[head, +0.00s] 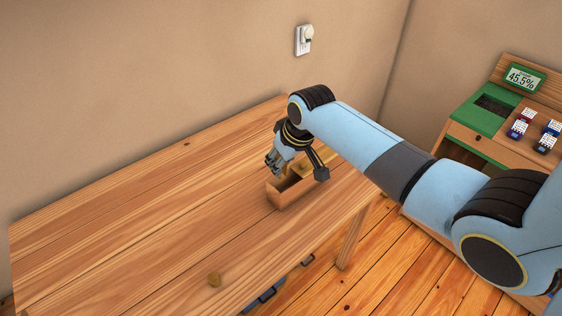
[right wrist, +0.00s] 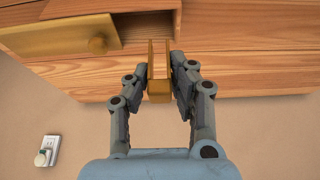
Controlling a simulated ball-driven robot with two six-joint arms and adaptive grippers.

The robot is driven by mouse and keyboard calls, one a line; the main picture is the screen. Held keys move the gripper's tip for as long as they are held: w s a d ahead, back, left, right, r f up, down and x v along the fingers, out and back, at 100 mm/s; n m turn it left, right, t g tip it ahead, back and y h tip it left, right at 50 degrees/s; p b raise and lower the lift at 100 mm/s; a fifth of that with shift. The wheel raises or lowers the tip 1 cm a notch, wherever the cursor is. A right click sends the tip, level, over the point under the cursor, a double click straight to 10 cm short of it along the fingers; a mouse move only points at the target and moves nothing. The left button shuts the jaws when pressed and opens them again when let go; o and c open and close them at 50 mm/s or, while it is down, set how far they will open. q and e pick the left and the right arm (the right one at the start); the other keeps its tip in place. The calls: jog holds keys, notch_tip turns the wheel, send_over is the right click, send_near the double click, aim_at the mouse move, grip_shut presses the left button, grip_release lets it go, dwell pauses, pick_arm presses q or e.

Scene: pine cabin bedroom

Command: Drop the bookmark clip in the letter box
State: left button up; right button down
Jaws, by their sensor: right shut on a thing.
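The letter box (head: 289,199) is a small wooden box on the table, with a dark open top. The right wrist view shows its wooden wall (right wrist: 165,5) at the top, beside a yellowish panel with a round knob (right wrist: 97,44) that looks like its lid, standing open. My right gripper (head: 297,172) is just above the box in the head view. It is shut on a golden-brown, channel-shaped piece, the bookmark clip (right wrist: 159,92), held between the fingers. In the head view the clip is hard to make out. My left gripper is not in view.
A wall outlet with a plug (head: 304,40) is behind. At the right stands a green-and-wood stand (head: 480,125) with a display and several small items.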

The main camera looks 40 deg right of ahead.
jog(key=shift+f+b, duration=1.4)
jog(key=shift+f, duration=1)
jog(key=c, duration=1.1)
grip_release()
jog(key=v, duration=1.2)
jog(key=shift+w, duration=0.1)
